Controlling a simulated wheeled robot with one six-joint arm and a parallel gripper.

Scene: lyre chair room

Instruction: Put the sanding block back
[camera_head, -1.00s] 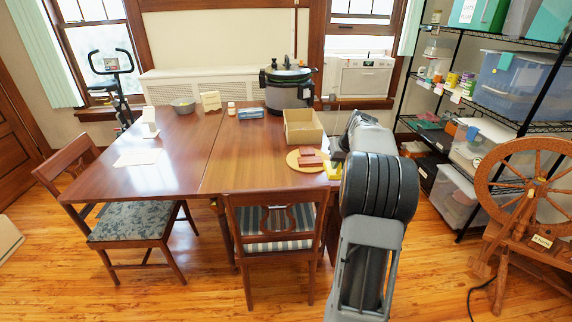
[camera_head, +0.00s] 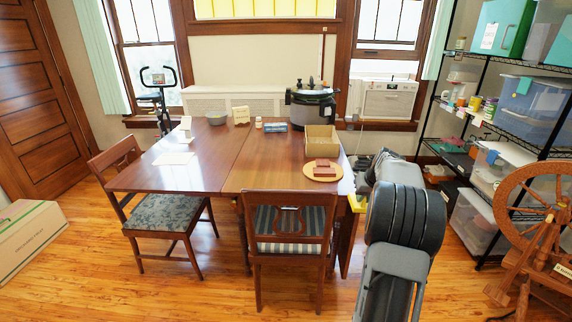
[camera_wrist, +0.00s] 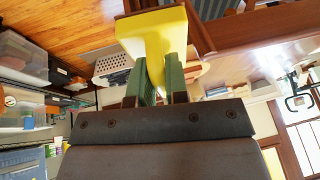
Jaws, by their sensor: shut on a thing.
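My gripper (camera_wrist: 161,78) is shut on a yellow block (camera_wrist: 150,32), which seems to be the sanding block. Its green fingers clasp the block from both sides in the wrist view. In the head view the yellow block (camera_head: 356,204) shows beside the table's right edge, below tabletop level in the picture. My arm hides most of the gripper there. The wooden table (camera_head: 215,178) has an open cardboard box (camera_head: 320,145) at its right end. A round board (camera_head: 314,177) with reddish-brown blocks (camera_head: 324,168) lies in front of the box.
A cooker (camera_head: 311,105), blue packet (camera_head: 275,127) and bowl (camera_head: 216,118) stand along the table's back. Chairs (camera_head: 288,230) stand at the front and left. A spinning wheel (camera_head: 530,225) and shelves (camera_head: 490,130) are on the right.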

